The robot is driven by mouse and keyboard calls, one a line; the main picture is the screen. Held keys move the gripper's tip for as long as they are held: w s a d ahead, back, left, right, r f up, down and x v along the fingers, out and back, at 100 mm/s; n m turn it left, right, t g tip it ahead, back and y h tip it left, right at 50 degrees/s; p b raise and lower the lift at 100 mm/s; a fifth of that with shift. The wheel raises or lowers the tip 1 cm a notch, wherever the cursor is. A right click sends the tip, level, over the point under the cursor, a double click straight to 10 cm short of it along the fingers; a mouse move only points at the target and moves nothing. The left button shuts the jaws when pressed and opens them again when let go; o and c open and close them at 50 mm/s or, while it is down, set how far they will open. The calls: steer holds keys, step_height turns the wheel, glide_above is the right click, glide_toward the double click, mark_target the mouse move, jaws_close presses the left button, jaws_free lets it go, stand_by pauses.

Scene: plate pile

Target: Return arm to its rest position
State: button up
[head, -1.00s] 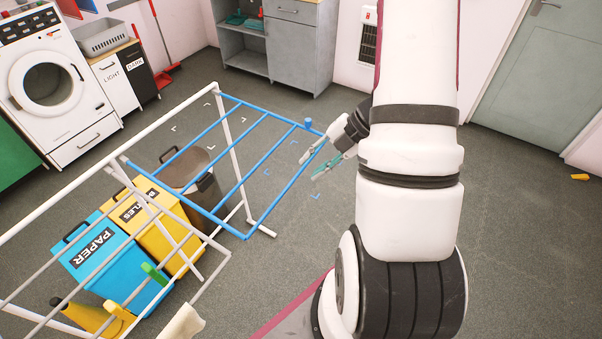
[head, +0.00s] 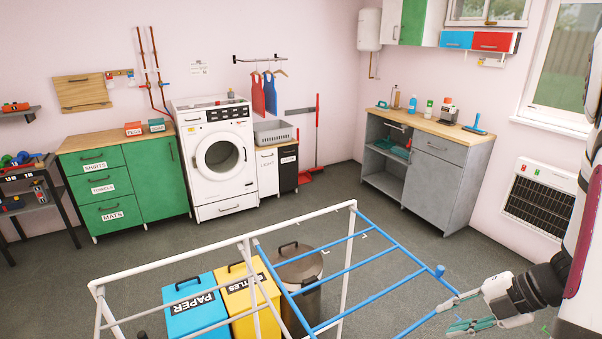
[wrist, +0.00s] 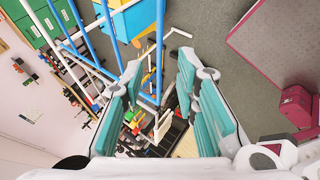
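My arm (head: 575,270) comes in at the right edge of the head view, with most of it cut off. My gripper (head: 457,313) points left at the lower right, its teal-lined fingers apart. In the wrist view my gripper (wrist: 158,108) shows a wide gap between the teal pads, with nothing held. In the head view it appears beside the right end of the drying rack's blue wing (head: 377,296). I cannot tell the exact clearance.
The rack's white frame (head: 210,258) spans the lower middle. Blue (head: 193,309) and yellow (head: 250,308) bins and a round bin (head: 300,272) stand behind or under it. A grey cabinet (head: 432,180) and wall heater (head: 537,205) stand beyond. Floor between rack and cabinet is clear.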

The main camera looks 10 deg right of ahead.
steer(key=a+r+n+g+h, duration=0.1)
steer(key=a+r+n+g, duration=0.2)
steer(key=a+r+n, duration=1.5)
steer(key=s+a+r+n+t+h, duration=0.1)
steer(key=s+r+n, duration=0.3)
steer(key=n, duration=1.1)
steer(key=s+a+r+n+t+h, duration=0.1)
steer(key=s+r+n+h, duration=0.3)
steer(key=n, duration=1.1)
steer(key=shift+a+n+t, duration=0.2)
steer(key=shift+n+t, duration=0.2)
steer(key=shift+t, duration=0.5)
